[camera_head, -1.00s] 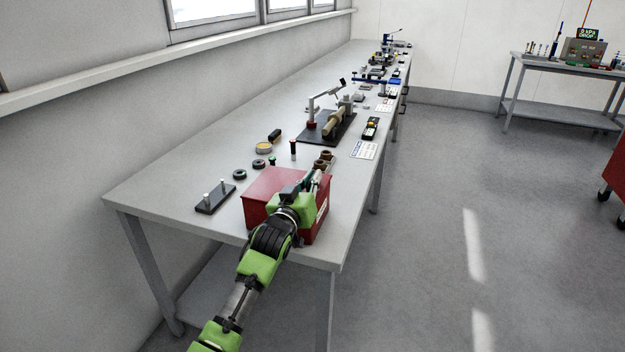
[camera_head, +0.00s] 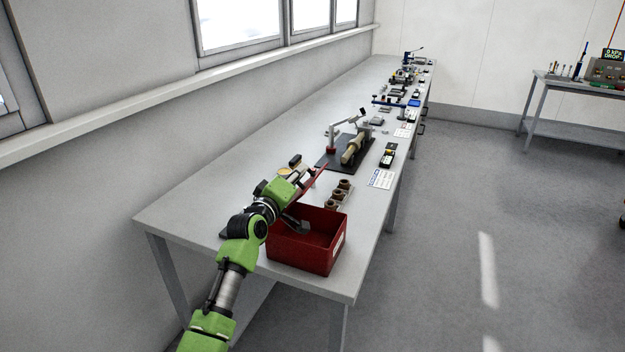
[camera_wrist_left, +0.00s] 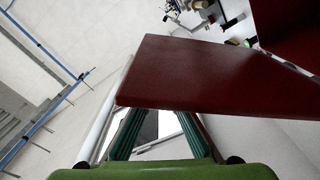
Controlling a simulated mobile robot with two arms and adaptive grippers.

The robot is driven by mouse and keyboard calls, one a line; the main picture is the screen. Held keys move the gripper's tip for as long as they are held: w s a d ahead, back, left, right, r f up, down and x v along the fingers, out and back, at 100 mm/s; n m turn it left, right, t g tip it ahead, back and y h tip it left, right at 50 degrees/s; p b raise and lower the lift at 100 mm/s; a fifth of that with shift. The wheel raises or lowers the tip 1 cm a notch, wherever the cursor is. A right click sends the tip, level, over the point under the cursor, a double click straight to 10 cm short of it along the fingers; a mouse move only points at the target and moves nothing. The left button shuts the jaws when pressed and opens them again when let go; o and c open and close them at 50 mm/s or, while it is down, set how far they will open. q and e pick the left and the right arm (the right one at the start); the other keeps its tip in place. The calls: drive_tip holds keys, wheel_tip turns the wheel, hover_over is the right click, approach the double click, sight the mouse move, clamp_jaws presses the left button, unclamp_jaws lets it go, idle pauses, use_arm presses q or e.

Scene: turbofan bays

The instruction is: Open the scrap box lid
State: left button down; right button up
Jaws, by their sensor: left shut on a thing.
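The red scrap box (camera_head: 305,252) stands at the near end of the long bench, its top uncovered. Its red lid (camera_head: 315,182) is raised and tilted up at the back of the box; it also fills the middle of the left wrist view (camera_wrist_left: 215,75). My left gripper (camera_head: 298,182) is at the lid, shut on it, with its arm coming over the box's left side. In the left wrist view my gripper's fingers (camera_wrist_left: 158,122) run up to the lid, which hides their tips. A grey piece (camera_head: 303,227) shows inside the box. My right gripper is not in view.
Brown cylindrical parts (camera_head: 341,190) stand just behind the box. A black fixture board (camera_head: 345,150) and a white card (camera_head: 381,179) lie farther along the bench. The wall is on the left.

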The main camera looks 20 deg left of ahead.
use_arm(q)
drive_tip(key=a+r+n+b, duration=0.1)
drive_tip(key=a+n, duration=0.7)
drive_tip(key=a, duration=0.5)
drive_tip(key=shift+w+r+b, duration=0.2)
drive_tip(key=shift+w+b, duration=0.05)
drive_tip(key=shift+b, duration=0.1)
drive_tip(key=c, duration=2.2)
unclamp_jaws()
drive_tip(key=shift+o, duration=0.2)
drive_tip(key=s, duration=1.2)
drive_tip(key=shift+a, duration=0.15)
